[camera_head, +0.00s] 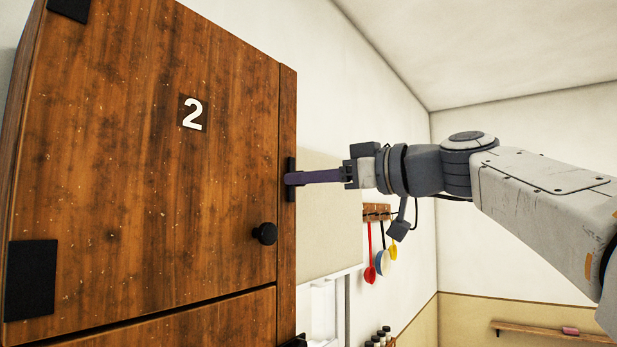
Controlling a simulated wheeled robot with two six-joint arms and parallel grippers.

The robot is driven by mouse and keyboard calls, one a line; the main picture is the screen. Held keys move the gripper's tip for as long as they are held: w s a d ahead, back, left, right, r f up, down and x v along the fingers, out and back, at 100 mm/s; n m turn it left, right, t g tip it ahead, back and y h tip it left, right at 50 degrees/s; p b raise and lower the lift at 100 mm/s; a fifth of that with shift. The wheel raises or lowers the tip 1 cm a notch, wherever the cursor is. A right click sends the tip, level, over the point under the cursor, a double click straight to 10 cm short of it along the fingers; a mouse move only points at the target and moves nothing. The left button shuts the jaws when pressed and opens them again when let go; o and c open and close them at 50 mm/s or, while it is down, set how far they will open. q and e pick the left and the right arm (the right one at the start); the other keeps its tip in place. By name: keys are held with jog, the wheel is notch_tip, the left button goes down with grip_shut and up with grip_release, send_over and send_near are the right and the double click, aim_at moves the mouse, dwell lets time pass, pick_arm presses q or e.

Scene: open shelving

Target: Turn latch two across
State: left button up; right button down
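The wooden door (140,180) with a white 2 (192,114) fills the left of the head view and looks shut. Latch two, a small dark upright piece (291,164), is on the narrow post at the door's right edge. My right gripper (292,179) comes in level from the right. Its fingers show as one purple-grey bar that overlaps the middle of the latch and hides that part. The latch shows above and below the bar. I cannot tell whether the fingers are closed on it. My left gripper is not in view.
A round black knob (265,233) sticks out from the door, below and left of the latch. Behind hang several coloured utensils on a wall rack (377,211). A wall shelf (550,333) is at lower right. The space above my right arm is clear.

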jog(key=shift+m, duration=0.3)
jog(key=m+t+b, duration=0.1)
jog(key=m+b, duration=0.1)
jog(key=m, duration=1.5)
jog(key=shift+b, duration=0.4)
jog(key=shift+m, duration=0.5)
jog(key=c, duration=0.6)
grip_release()
jog(key=shift+f, duration=0.1)
